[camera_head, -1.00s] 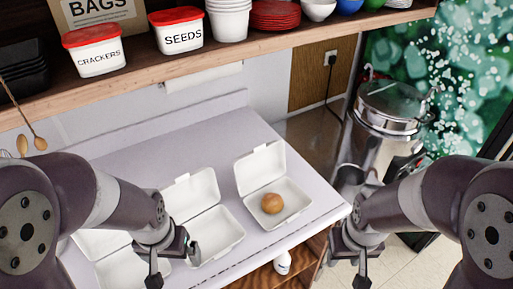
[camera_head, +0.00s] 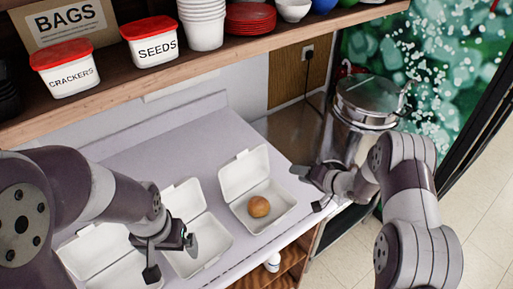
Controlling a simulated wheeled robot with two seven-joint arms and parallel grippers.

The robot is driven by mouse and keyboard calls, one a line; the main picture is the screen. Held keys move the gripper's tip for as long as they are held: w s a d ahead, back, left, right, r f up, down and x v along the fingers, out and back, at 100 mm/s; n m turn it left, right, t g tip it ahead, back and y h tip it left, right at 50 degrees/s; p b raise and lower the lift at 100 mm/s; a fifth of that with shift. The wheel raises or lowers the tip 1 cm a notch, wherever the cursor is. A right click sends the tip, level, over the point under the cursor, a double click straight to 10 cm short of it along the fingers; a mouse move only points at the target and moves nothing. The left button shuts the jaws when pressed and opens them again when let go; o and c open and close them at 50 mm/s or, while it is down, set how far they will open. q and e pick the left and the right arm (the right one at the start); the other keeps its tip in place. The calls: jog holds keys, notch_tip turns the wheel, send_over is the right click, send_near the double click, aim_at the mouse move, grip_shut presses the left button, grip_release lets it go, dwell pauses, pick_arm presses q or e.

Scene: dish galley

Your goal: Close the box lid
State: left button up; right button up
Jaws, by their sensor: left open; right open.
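A white clamshell box (camera_head: 284,208) stands on the white counter with its lid (camera_head: 243,172) raised at the back. A round brown bun (camera_head: 258,207) lies inside it. A second white box (camera_head: 204,254) stands open and empty to its left, and a third white box (camera_head: 98,252) is further left, partly behind my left arm. My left gripper (camera_head: 172,259) is open over the front left of the second box. My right gripper (camera_head: 308,190) is open and empty, just right of the box with the bun; a gap to that box is hard to judge.
A shelf (camera_head: 200,68) above the counter holds tubs, cups and bowls. A shiny metal pot (camera_head: 362,105) stands behind my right arm. The counter (camera_head: 150,142) is clear behind the boxes. Its front edge runs below them, over a wooden cabinet.

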jog(key=a+r+y, duration=0.3)
jog(key=r+y, duration=0.1)
jog(key=m+g+y+p, duration=0.1)
jog(key=m+y+p, duration=0.1)
jog(key=m+p, duration=0.15)
send_near(244, 154)
jog(key=shift+n, duration=0.35)
jog(key=x, duration=0.7)
jog(key=shift+s+a+r, duration=0.15)
jog(key=shift+r, duration=0.15)
jog(key=shift+a+f+g, duration=0.1)
jog(key=shift+a+g, duration=0.2)
pick_arm(q)
jog(key=r, duration=0.4)
jog(key=shift+s+r, duration=0.1)
jog(key=shift+s, duration=0.2)
pick_arm(e)
jog(key=shift+w+f, duration=0.15)
jog(key=shift+w, duration=0.2)
